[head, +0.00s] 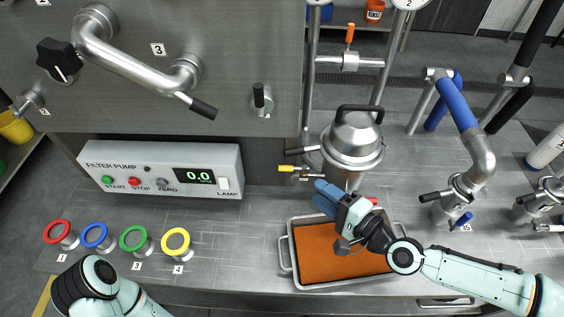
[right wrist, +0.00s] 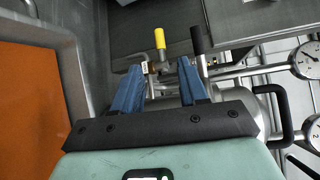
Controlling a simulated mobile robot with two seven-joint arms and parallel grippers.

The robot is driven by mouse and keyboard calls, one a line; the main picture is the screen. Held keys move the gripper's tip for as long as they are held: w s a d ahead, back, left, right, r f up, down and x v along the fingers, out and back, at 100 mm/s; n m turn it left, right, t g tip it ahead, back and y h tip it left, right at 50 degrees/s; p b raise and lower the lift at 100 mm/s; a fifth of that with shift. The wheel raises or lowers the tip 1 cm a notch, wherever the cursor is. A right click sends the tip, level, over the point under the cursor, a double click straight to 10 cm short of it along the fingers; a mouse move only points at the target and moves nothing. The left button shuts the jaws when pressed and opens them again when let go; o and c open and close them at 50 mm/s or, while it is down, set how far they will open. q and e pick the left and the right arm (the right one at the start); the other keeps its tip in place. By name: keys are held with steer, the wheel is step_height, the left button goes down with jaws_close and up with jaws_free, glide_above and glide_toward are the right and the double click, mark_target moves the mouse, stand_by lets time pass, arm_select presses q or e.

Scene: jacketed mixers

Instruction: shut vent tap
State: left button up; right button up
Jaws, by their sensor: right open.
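A small tap with a yellow handle (head: 286,168) sits low on the left of the steel filter vessel (head: 352,145). Its handle points left in the head view. A black-handled valve (head: 297,151) is just above it. No label in view says which tap is the vent tap. My right gripper (head: 324,192) is open and empty, below and right of the yellow tap, apart from it. In the right wrist view the yellow handle (right wrist: 159,39) shows beyond and between the blue fingers (right wrist: 157,82), with the black handle (right wrist: 198,40) to its right. My left gripper is out of frame.
A tray of orange material (head: 335,255) lies under my right gripper. An orange-handled tap (head: 350,38) is on the pipes above the vessel. The filter pump box (head: 160,170) and coloured rings (head: 133,238) are at left. Blue-sleeved pipework (head: 457,105) stands at right.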

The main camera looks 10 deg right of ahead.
steer(key=p, duration=0.9)
glide_toward(285, 166)
steer(key=x, duration=0.2)
steer(key=shift+w+a+f+b, duration=0.25)
steer(key=shift+w, duration=0.2)
steer(key=shift+w+a+f+b, duration=0.2)
steer(key=shift+w+a+f, duration=0.1)
steer(key=shift+w, duration=0.15)
steer(key=x, duration=0.6)
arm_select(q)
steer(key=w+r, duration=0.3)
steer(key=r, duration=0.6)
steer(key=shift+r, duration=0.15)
arm_select(e)
steer(key=shift+s, duration=0.1)
jaws_close()
